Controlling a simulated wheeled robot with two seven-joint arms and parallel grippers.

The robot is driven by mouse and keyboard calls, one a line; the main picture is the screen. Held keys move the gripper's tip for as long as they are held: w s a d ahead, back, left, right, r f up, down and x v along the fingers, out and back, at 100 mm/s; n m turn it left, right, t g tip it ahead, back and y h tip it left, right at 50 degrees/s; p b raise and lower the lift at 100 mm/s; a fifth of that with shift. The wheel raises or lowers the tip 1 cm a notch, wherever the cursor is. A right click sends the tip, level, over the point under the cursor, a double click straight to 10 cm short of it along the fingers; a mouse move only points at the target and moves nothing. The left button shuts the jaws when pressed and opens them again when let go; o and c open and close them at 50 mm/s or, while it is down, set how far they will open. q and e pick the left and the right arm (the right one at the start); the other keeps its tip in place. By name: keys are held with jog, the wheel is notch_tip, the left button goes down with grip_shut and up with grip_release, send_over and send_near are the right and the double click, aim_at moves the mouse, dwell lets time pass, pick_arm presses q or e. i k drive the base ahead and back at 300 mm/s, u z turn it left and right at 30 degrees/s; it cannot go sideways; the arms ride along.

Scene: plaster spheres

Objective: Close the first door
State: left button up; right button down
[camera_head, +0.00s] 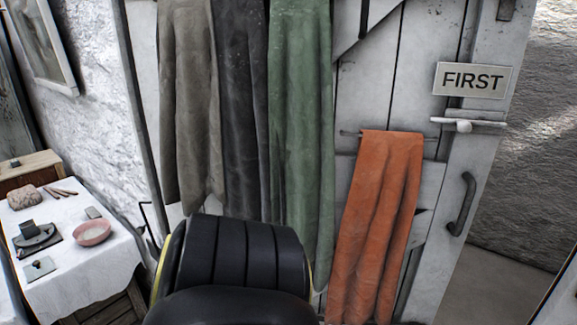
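The first door (405,95) is a white plank door with a sign reading FIRST (472,80) at its upper right. It stands ajar or open, with a gap showing a rough grey wall and floor to its right. A light bolt (467,125) sits below the sign, and a dark curved pull handle (461,204) is below the bolt. An orange cloth (375,225) hangs from a rail on the door. Neither of my grippers shows in the head view. A black rounded part of my own body fills the bottom centre and hides the door's lower left.
Grey, black and green cloths (300,140) hang left of the orange one. A framed picture (42,45) hangs on the left wall.

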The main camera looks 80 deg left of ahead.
aim_at(276, 112)
jog(key=u, duration=1.85)
jog(key=k, duration=0.25)
jog(key=u, duration=0.6)
jog(key=i, duration=0.35)
jog(key=z, duration=0.05)
